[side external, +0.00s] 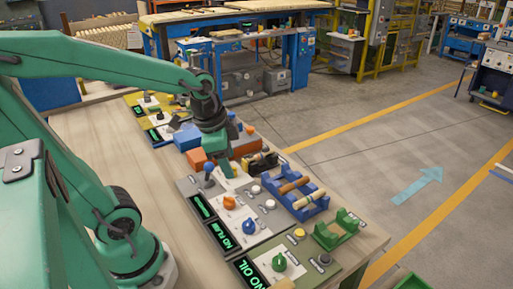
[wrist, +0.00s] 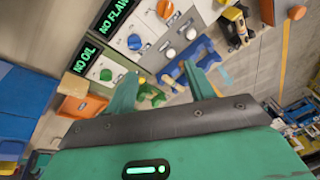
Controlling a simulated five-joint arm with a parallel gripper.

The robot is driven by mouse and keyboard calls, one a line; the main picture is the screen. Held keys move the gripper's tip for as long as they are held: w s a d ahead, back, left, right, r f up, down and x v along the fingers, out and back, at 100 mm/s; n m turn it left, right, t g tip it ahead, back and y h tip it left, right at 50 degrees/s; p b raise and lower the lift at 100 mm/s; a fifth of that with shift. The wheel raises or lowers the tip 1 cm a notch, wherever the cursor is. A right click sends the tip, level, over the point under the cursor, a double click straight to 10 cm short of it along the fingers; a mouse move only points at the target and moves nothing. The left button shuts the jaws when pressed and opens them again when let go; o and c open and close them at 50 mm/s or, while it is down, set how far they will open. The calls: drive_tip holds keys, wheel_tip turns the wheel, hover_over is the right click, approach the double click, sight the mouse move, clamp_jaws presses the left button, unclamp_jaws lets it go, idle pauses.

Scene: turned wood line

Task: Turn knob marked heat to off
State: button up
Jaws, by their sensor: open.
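Control panels with coloured knobs run along the bench. In the side external view there are an orange knob (side external: 229,202), a blue knob (side external: 249,227) and a green knob (side external: 279,262). The same orange knob (wrist: 165,9), blue knob (wrist: 134,42) and green knob (wrist: 106,75) show in the wrist view. Their labels are too small to read, so I cannot tell which is marked heat. My gripper (wrist: 160,72) is open and empty. In the side external view it hangs above the bench, behind the orange knob and apart from these three knobs.
A blue rack (side external: 300,208) holding wooden pieces and a green cradle (side external: 338,232) stand right of the panels. A blue-topped lever (side external: 209,168), an orange block (side external: 196,158) and a blue block (side external: 187,137) are near my gripper.

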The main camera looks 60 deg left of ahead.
sight(229, 198)
drive_tip(key=a+f+m+g, duration=0.1)
drive_tip(key=f+m, duration=0.1)
drive_tip(key=f, duration=0.1)
drive_tip(key=w+a+f+m+g, duration=0.1)
drive_tip(key=a+f+m, duration=0.1)
drive_tip(key=f+m, duration=0.1)
drive_tip(key=w+a+f+m, duration=0.1)
drive_tip(key=f+m, duration=0.1)
drive_tip(key=f, duration=0.1)
drive_tip(key=shift+w+a+g, duration=0.15)
drive_tip(key=shift+a+g, duration=0.25)
drive_tip(key=shift+a+f+m, duration=0.35)
drive_tip(key=shift+f+m, duration=0.2)
drive_tip(key=shift+m, duration=0.15)
drive_tip(key=shift+f, duration=0.1)
drive_tip(key=shift+f, duration=3.8)
drive_tip(key=shift+c, duration=0.4)
drive_tip(key=c, duration=0.9)
